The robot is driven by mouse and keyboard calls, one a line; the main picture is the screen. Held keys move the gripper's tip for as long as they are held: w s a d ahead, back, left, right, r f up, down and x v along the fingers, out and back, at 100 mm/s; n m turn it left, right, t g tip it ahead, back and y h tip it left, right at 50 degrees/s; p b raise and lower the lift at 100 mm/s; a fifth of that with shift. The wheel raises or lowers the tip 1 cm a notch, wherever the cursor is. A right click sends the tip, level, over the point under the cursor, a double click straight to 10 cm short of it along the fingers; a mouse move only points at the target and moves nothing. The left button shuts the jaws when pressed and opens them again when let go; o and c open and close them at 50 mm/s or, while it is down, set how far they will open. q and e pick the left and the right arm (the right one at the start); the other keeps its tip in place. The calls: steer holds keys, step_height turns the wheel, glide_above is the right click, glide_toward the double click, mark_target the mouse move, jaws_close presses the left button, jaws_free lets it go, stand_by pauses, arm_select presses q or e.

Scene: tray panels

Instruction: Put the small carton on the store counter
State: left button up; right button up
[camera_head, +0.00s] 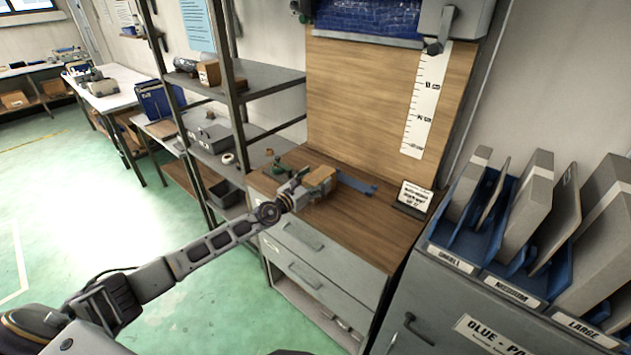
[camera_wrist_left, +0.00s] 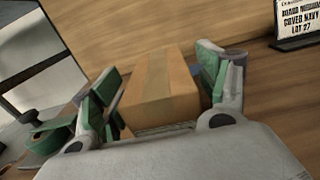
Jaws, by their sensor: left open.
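The small carton (camera_head: 321,175) is a brown box at the wooden counter (camera_head: 385,228). In the left wrist view the carton (camera_wrist_left: 158,88) sits between the two green-padded fingers of my left gripper (camera_wrist_left: 160,85). The fingers are open, one on each side of it. In the head view my left gripper (camera_head: 305,184) reaches over the counter from the left. The carton appears to stand on the counter top, but its base is partly hidden by the gripper. My right gripper is not in view.
A sign (camera_head: 414,197) stands at the counter's back right, and a blue strip (camera_head: 357,184) lies behind the gripper. A metal shelf (camera_head: 235,85) stands left; a panel rack (camera_head: 500,245) stands right. The counter's front right is clear.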

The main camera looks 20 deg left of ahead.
mark_target(308, 185)
arm_select(q)
steer(key=shift+r, duration=0.2)
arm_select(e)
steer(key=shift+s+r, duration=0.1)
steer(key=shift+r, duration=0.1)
arm_select(q)
steer(key=shift+v, duration=2.1)
steer(key=shift+b+v, duration=0.3)
steer(key=shift+v, duration=2.35)
steer(key=b+v, duration=0.1)
steer(key=v, duration=0.1)
steer(key=shift+s+a, duration=0.1)
steer(key=shift+s, duration=0.15)
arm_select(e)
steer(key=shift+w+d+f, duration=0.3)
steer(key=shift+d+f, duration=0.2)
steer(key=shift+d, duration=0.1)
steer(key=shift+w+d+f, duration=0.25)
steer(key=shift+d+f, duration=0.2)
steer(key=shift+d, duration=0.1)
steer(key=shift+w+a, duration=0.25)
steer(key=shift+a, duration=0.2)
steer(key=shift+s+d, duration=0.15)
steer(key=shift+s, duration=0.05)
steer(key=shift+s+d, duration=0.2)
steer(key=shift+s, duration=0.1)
